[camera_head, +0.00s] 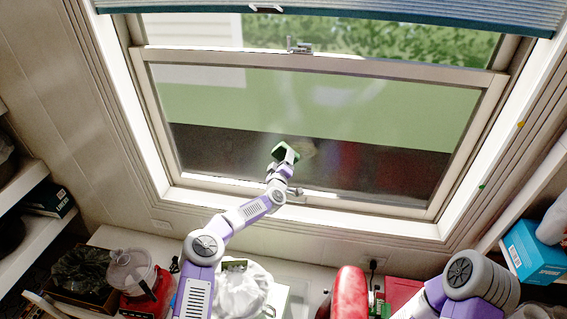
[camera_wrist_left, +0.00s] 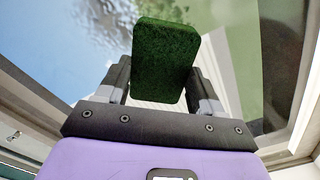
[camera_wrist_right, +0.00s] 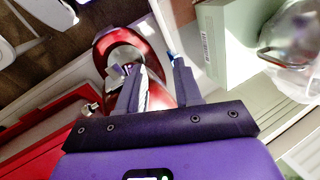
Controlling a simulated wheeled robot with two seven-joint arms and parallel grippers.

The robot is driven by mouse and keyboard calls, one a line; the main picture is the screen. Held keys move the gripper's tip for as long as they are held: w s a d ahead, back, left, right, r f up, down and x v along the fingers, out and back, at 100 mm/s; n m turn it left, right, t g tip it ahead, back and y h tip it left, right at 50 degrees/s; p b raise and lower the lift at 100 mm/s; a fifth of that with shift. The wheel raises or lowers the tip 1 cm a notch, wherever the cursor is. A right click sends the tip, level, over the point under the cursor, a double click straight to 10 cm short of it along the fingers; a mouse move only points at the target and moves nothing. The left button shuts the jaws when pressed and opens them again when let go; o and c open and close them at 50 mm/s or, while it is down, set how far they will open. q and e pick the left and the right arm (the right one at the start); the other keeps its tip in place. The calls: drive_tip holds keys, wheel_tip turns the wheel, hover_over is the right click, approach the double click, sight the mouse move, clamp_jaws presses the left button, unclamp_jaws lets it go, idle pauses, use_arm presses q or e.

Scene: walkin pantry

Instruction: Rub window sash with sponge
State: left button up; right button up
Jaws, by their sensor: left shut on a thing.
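The window sash (camera_head: 320,63) is a pale frame around a large pane, with a latch on its top rail. My left gripper (camera_head: 284,155) is shut on a green sponge (camera_wrist_left: 165,55), which stands upright between its fingers in the left wrist view. In the head view the gripper is in front of the lower pane, above the bottom rail; whether the sponge touches the glass cannot be told. My right gripper (camera_wrist_right: 160,85) has its fingers apart with nothing clearly between them, above red objects; its fingers are outside the head view.
Below the window, a counter holds a white bag (camera_head: 240,290), a clear lidded container (camera_head: 130,270), a red rounded object (camera_head: 349,290) and a red box (camera_head: 402,292). A blue box (camera_head: 530,252) sits on the right shelf. A blue blind (camera_head: 340,12) hangs above.

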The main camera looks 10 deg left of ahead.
use_arm(q)
drive_tip(key=shift+w+b, duration=0.55)
drive_tip(key=shift+b, duration=0.05)
